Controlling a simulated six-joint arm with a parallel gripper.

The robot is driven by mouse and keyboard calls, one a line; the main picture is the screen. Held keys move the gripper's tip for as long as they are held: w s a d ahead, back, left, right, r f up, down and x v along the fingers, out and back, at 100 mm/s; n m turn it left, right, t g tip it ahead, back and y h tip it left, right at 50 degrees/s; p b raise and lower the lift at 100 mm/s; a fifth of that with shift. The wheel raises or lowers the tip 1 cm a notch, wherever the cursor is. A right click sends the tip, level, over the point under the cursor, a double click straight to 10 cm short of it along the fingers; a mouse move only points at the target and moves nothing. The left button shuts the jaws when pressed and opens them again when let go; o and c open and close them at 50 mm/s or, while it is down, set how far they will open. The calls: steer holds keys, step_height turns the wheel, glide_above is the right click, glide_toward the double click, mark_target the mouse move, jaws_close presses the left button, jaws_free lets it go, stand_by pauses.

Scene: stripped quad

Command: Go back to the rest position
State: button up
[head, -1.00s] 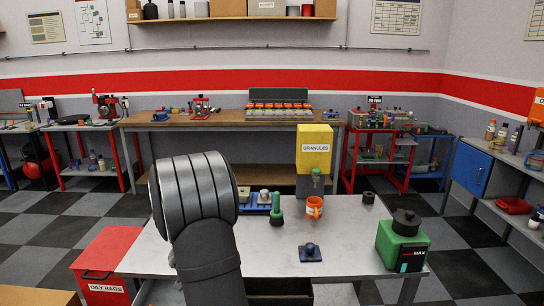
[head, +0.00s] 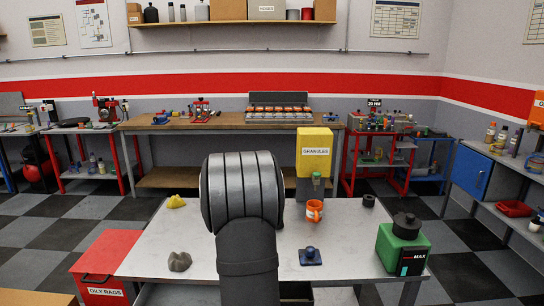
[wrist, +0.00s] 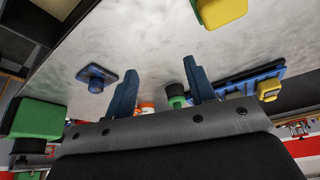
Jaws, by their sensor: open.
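My gripper (wrist: 160,88) shows in the wrist view as two blue fingers, spread apart with nothing held between them. In the head view my arm stands over the middle of the grey worktable (head: 345,275), and the gripper is hidden behind it. In the wrist view, the tabletop lies beyond the fingers, with an orange and white mug (wrist: 147,107) and a green piece (wrist: 176,97) partly visible between or behind them. The mug (head: 314,211) stands right of my arm in the head view.
On the table are a yellow lump (head: 176,202), a grey lump (head: 180,262), a blue knobbed piece (head: 310,256), a black ring (head: 368,200), a green jug (head: 403,247) and a yellow granules dispenser (head: 314,155). A blue tray (wrist: 250,82) shows in the wrist view. A red bin (head: 104,262) stands left.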

steer(key=w+d+r+m+h, duration=0.1)
steer(key=w+d+m, duration=0.1)
steer(key=d, duration=1.1)
steer(key=shift+d+r+m+g, duration=0.2)
steer(key=shift+m+g, duration=0.1)
steer(key=shift+m, duration=0.3)
steer(key=shift+o, duration=0.2)
